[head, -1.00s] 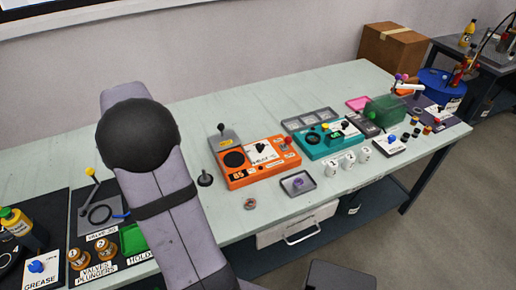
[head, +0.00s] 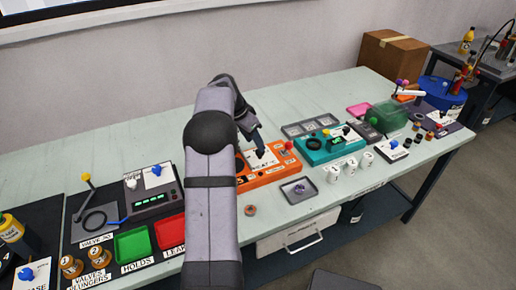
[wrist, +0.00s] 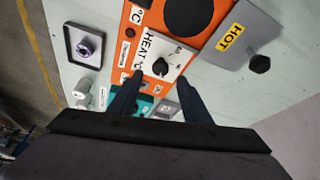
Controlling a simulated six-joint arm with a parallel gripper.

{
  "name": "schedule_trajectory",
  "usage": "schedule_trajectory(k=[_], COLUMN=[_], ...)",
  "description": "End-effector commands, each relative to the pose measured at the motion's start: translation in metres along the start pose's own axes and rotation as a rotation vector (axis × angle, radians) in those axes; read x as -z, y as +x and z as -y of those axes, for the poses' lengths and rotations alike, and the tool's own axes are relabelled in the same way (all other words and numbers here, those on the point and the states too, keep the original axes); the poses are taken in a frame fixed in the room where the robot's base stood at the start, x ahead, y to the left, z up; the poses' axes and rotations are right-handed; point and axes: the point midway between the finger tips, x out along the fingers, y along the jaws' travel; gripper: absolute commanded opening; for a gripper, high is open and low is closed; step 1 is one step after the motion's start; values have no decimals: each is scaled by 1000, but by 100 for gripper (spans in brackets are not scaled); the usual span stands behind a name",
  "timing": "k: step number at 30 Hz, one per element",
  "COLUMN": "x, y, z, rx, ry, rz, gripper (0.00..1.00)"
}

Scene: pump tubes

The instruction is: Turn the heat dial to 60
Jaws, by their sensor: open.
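The orange heater unit (head: 262,180) sits on the bench in the head view, partly hidden by my arm. It also shows in the wrist view (wrist: 137,25), with a round black plate. Its heat dial (wrist: 160,67) is a black knob on a white panel marked HEAT °C. The numbers around it are too small to read, so I cannot tell its setting. My gripper (wrist: 158,93) is open and empty. In the wrist view its two dark fingers lie on either side of the dial's line, and I see no contact. In the head view my gripper (head: 257,140) is over the heater unit.
A grey HOT pad (wrist: 238,38) with a black knob adjoins the heater. A small grey tray (head: 298,190) holds a purple part in front of it. The teal unit (head: 325,148) and white numbered cups (head: 350,167) stand to the right. Bare bench lies behind the heater.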

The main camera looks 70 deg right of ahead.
Motion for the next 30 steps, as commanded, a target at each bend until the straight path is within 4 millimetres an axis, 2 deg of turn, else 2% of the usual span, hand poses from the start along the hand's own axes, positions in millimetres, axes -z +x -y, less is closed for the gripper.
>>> schedule_trajectory(k=[6, 12, 24, 29, 30], x=[0, 0, 0, 0, 0], y=[29, 48, 54, 54, 54], z=[-1, 0, 0, 0, 0], rx=[-3, -1, 1, 1, 1], ry=[-1, 0, -1, -1, -1], rz=[2, 2, 0, 0, 0], gripper=[44, 44, 44, 6, 4])
